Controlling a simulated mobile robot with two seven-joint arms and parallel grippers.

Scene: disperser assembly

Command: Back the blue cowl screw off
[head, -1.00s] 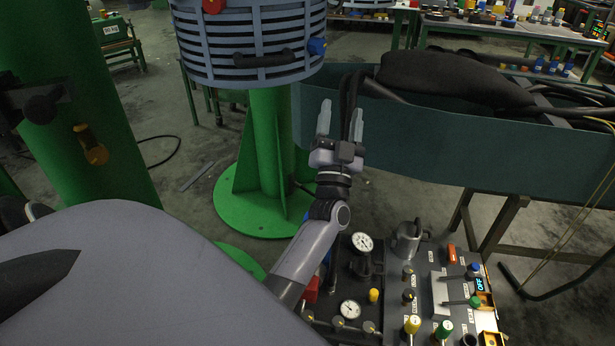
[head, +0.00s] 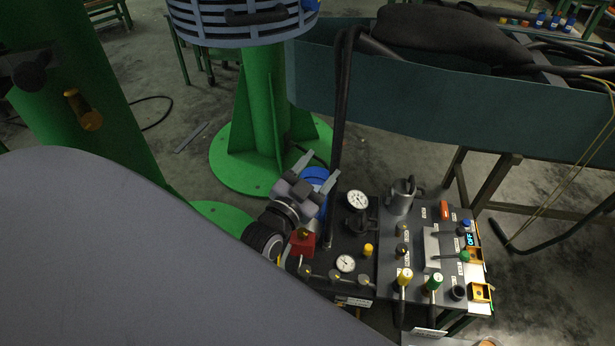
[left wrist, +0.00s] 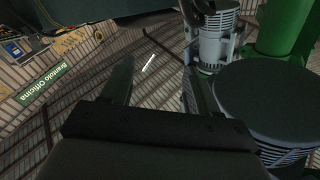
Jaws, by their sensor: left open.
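The blue cowl screw (head: 310,5) shows at the top edge of the head view, on the right side of the grey slatted cowl (head: 215,30), partly cut off by the frame. My left gripper (head: 314,168) is open and low, beside the control panel and well below the cowl. Nothing shows between its fingers in the left wrist view (left wrist: 157,88). A round slatted grey body (left wrist: 285,150) with a dark top stands at the right there; no blue screw can be made out. My right gripper is not in view.
A panel (head: 415,285) with gauges, knobs and valves is right of my left gripper. A blue cylinder (head: 315,178) is just behind the gripper. The green pedestal (head: 262,110) carries the cowl. A long teal trough (head: 420,95) with hoses lies at the right.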

